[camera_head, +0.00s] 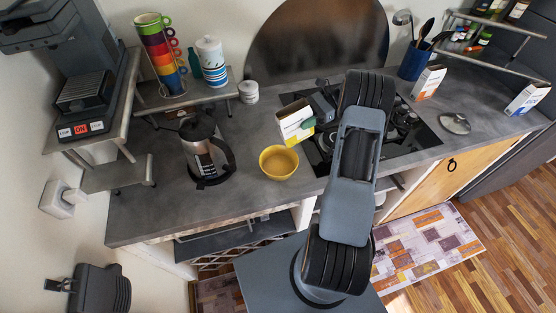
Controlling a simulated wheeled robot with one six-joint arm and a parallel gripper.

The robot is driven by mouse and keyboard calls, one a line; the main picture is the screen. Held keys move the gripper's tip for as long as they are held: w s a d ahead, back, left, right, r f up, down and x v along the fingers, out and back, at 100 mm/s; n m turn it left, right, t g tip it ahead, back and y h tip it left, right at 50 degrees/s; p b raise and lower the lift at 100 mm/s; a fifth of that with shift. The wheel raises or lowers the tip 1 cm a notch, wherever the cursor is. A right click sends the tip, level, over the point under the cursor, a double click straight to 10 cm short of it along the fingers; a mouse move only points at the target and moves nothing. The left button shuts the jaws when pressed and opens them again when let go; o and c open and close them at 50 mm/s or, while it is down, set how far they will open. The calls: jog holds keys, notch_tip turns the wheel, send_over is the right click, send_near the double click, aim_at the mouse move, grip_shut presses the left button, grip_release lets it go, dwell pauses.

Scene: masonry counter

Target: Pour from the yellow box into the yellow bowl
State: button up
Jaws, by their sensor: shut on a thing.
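The yellow box (294,123), white with yellow at its lower part, is in my gripper (307,121), just behind and to the right of the yellow bowl in the picture. It leans a little; whether it is clear of the counter is hard to tell. My gripper is shut on the box from the right; its fingers are small and partly hidden. The yellow bowl (279,171) sits upright on the grey counter, in front of the box. Its inside looks plain yellow, and I see no contents for sure.
The black hob (408,138) lies right, partly behind my arm. A glass lid (454,123) and two other boxes (428,82) (527,98) are farther right. Mugs (160,55) stack on a raised shelf. Counter left of the press is clear.

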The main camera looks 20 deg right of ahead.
jog(key=shift+d+h, duration=0.1)
jog(key=shift+h, duration=0.3)
dwell(0.7)
jog(key=shift+r, duration=0.25)
jog(key=shift+r+t+h, duration=0.25)
jog(key=shift+t+h, duration=0.05)
jog(key=shift+h, duration=0.2)
jog(key=shift+r+n, duration=0.1)
jog(key=shift+n, duration=0.2)
jog(key=shift+r+h, duration=0.2)
jog(key=shift+h, duration=0.1)
dwell(0.4)
jog(key=shift+f, duration=0.1)
